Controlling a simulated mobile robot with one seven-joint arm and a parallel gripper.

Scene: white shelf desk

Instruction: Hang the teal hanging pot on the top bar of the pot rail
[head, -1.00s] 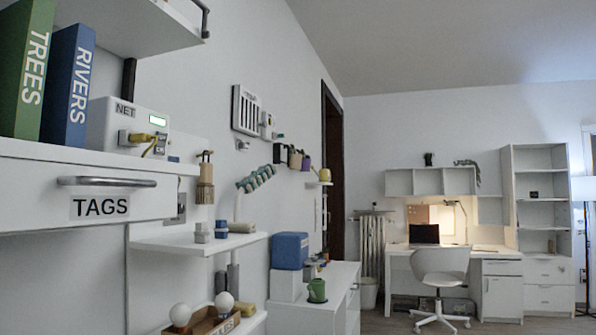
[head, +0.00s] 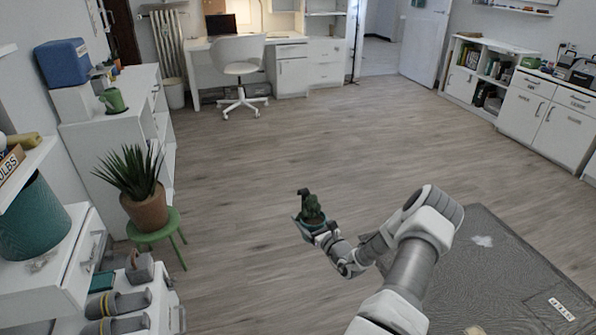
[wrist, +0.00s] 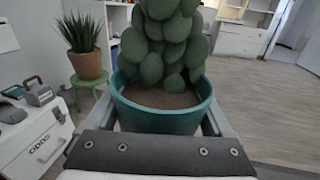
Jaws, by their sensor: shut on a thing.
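The teal hanging pot (head: 306,226), with a dark green leafy cactus-like plant and brown soil in it, is held out over the open floor in the head view. My gripper (head: 318,234) is shut on it. In the wrist view the teal pot (wrist: 160,119) sits upright between the two grey fingers of my gripper (wrist: 145,112), its plant rising past the top edge. The pot's far side is hidden. The pot rail is not in view now.
A potted spiky plant (head: 146,209) stands on a green stool (head: 155,231) at the left. White cabinets and shelves (head: 110,115) line the left wall. A desk chair (head: 238,57) stands at the back. The middle floor is clear.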

